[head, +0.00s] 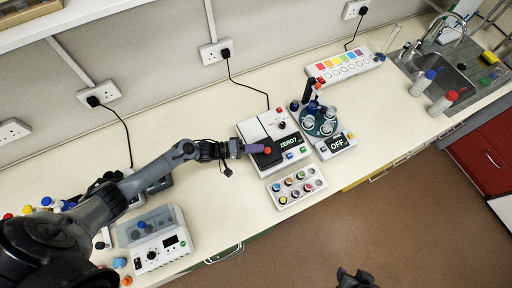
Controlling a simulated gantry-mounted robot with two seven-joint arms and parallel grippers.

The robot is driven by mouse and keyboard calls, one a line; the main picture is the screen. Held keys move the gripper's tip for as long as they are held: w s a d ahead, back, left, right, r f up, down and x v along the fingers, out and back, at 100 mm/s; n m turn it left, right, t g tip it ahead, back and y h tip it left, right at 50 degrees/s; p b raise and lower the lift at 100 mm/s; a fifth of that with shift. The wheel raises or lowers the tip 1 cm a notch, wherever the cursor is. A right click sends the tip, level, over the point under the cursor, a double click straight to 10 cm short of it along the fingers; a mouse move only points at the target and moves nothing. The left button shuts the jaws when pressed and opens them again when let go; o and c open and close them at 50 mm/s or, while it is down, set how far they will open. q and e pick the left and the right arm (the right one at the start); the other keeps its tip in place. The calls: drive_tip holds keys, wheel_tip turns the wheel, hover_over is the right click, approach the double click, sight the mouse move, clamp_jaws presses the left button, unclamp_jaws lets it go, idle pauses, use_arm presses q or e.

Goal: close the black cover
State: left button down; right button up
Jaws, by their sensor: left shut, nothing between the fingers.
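The black cover (270,160) is a dark square flap on the left part of a white bench device (292,157), in front of its pale lid panels. The device has a display reading something like "ZERO". My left gripper (258,149) reaches in from the left and is shut and empty, with its purple-tinted fingers at the back edge of the cover. A small red knob (267,150) shows at the fingertips. I cannot tell whether the fingers touch the cover or how far it is tilted. My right gripper (356,278) is partly in view at the bottom edge.
A round rack (320,122) and a display reading "OFF" (337,144) stand right of the device. A tray of coloured caps (297,187) lies in front. A grey-lidded box (155,240) stands at the lower left. The bench is clear behind the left arm.

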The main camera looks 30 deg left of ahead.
use_arm(q)
drive_tip(key=shift+w+a+r, duration=0.1)
drive_tip(key=shift+a, duration=0.4)
drive_tip(key=a, duration=0.3)
drive_tip(key=shift+w+r, duration=0.1)
drive_tip(key=shift+r, duration=0.15)
drive_tip(key=s+a, duration=0.5)
drive_tip(key=s, duration=0.5)
drive_tip(key=s+d+r+t+y+p, duration=0.1)
drive_tip(key=s+d+r+y+p, duration=0.2)
drive_tip(key=d, duration=0.6)
drive_tip(key=s+d+r+p, duration=0.1)
drive_tip(key=d+r+p, duration=0.1)
drive_tip(key=d+r, duration=0.5)
drive_tip(key=s+a+r+m+g+y+p, duration=0.1)
drive_tip(key=s+a+r+m+g+y, duration=0.15)
drive_tip(key=r+y, duration=0.45)
drive_tip(key=s+a+f+m+g+y, duration=0.1)
drive_tip(key=s+a+m+g+y, duration=0.1)
drive_tip(key=s+a+m+g, duration=0.2)
drive_tip(key=s+m+g, duration=0.1)
drive_tip(key=s+m, duration=0.1)
drive_tip(key=s, duration=0.1)
drive_tip(key=shift+s+a, duration=0.2)
drive_tip(key=shift+a, duration=0.05)
